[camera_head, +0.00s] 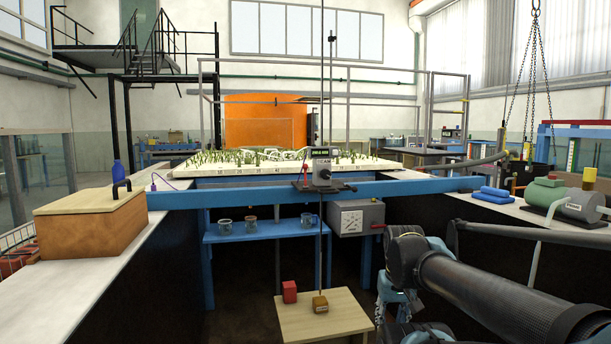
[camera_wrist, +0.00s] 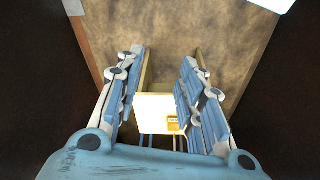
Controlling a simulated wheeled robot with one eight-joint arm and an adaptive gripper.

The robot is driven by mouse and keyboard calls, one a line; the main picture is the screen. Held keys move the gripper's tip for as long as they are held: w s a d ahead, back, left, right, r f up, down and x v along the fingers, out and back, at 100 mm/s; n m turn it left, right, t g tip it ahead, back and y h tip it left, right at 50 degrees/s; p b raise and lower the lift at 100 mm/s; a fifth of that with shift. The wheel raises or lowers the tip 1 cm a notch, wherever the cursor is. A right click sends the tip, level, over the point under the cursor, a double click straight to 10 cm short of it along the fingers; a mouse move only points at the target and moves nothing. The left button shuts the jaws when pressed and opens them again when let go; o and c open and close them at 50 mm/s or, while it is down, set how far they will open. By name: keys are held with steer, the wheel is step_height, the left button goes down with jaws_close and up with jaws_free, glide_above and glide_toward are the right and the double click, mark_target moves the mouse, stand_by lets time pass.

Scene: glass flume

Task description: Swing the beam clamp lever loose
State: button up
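The blue beam (camera_head: 240,194) spans the flume from wall to wall in the head view. In that view no beam or lever shows. In the head view my arm is low at the right, well below and apart from the carriage.
A low wooden table (camera_head: 345,318) bears a red block (camera_head: 289,291) and a brass block (camera_head: 320,304). A wooden box (camera_head: 90,222) stands on the left wall, a green-grey pump (camera_head: 570,200) on the right wall.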

steer(key=w+a+r+n, duration=0.1)
steer(key=w+a+r, duration=0.1)
steer(key=w+r, duration=0.55)
steer(key=w+a+r+n, duration=0.1)
steer(key=w+a+r, duration=0.25)
steer(key=r, duration=0.65)
steer(key=w+a+r, duration=0.1)
steer(key=w+r, duration=0.6)
steer(key=r, duration=0.2)
steer(key=n+t+y, duration=0.2)
steer(key=n, duration=0.1)
glide_toward(307, 165)
steer(key=x, duration=1.2)
steer(key=shift+w+a+f, duration=0.1)
steer(key=shift+a+f, duration=0.1)
steer(key=shift+f, duration=0.05)
jaws_close()
